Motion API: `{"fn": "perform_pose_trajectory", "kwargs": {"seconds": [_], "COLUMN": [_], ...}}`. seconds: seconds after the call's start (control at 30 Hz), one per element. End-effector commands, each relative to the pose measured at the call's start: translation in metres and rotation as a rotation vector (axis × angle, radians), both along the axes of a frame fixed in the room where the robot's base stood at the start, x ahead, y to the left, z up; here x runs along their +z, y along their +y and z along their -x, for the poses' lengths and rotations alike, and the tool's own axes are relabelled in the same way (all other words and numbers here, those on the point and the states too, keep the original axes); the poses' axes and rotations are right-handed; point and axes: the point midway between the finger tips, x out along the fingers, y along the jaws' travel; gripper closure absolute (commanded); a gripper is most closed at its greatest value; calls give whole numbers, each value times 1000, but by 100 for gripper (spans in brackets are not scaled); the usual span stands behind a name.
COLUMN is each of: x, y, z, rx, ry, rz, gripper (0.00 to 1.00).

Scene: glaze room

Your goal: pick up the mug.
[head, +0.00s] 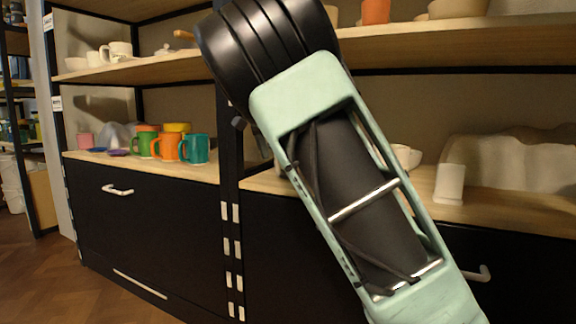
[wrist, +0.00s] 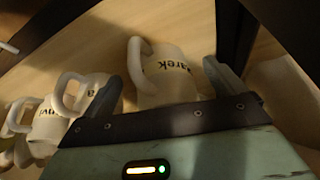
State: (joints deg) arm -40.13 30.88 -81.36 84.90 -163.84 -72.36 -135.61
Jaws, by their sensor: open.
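A white mug (wrist: 172,76) with dark lettering ending in "arek" stands on a wooden surface in the wrist view, its handle toward the upper left. My gripper (wrist: 161,73) is open, with one finger to the left of this mug and one to its right. The mug's lower part is hidden behind the gripper body. I cannot tell whether the fingers touch it.
Other white mugs (wrist: 48,122) stand close to the left finger. A dark post (wrist: 234,35) rises near the right finger.

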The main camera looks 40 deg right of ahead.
Motion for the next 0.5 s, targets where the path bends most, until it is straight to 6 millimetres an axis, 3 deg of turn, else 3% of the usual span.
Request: {"fn": "perform_pose_trajectory", "kwargs": {"seconds": [0.37, 0.5], "x": [-2, -12], "y": [-48, -48], "z": [-9, -10], "rx": [-7, -1], "ry": [-3, -2], "rz": [1, 0], "gripper": [5, 5]}}
